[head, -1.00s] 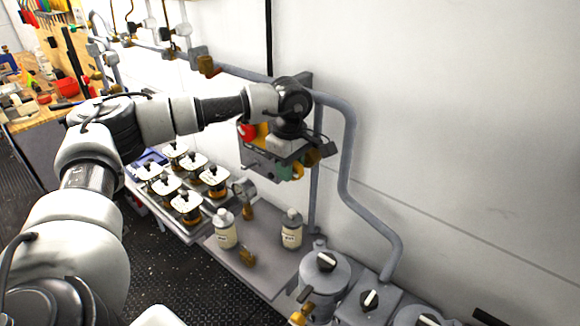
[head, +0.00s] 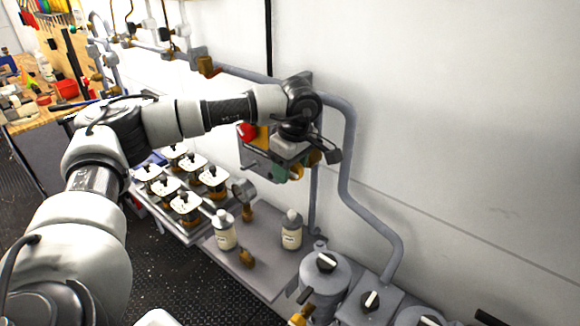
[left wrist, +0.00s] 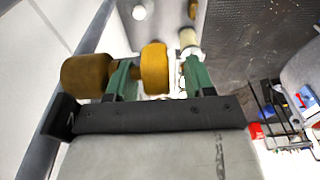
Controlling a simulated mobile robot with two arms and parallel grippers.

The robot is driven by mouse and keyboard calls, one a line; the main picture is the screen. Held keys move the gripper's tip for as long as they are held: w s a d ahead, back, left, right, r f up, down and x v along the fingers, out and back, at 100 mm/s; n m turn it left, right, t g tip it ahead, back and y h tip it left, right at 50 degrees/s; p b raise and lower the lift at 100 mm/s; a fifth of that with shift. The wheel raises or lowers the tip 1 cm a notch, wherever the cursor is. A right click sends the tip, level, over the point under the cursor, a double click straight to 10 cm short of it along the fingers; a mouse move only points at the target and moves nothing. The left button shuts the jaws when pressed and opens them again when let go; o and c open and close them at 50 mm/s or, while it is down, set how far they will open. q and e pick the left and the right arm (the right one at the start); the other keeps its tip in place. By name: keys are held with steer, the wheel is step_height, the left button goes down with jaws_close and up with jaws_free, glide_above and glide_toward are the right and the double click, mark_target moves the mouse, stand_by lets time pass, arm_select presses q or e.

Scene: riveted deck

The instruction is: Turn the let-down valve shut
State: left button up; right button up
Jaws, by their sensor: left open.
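A valve with an amber-yellow round knob (left wrist: 154,68) and a brass cylindrical body (left wrist: 88,77) shows in the left wrist view. I take it for the let-down valve. My left gripper (left wrist: 160,80) is open, its green fingers on either side of the yellow knob in that view. Whether they touch it I cannot tell. In the head view my left gripper (head: 290,168) is at the wall pipework, and the wrist hides most of the valve. A brass part (head: 314,158) shows just right of it. My right gripper is not in view.
A red button (head: 246,131) on a yellow box is close left of the wrist. A grey pipe (head: 346,160) runs down the wall on the right. Below are two bottles (head: 291,232), a gauge (head: 243,190), several white-topped units (head: 186,205) and knobbed canisters (head: 325,270).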

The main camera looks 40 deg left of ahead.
arm_select(q)
steer(key=r+b, duration=0.1)
steer(key=r, duration=0.2)
steer(key=d+r+b, duration=0.1)
steer(key=r, duration=0.2)
steer(key=r+b, duration=0.1)
steer(key=r, duration=0.2)
steer(key=shift+d+r, duration=0.2)
steer(key=shift+r, duration=0.65)
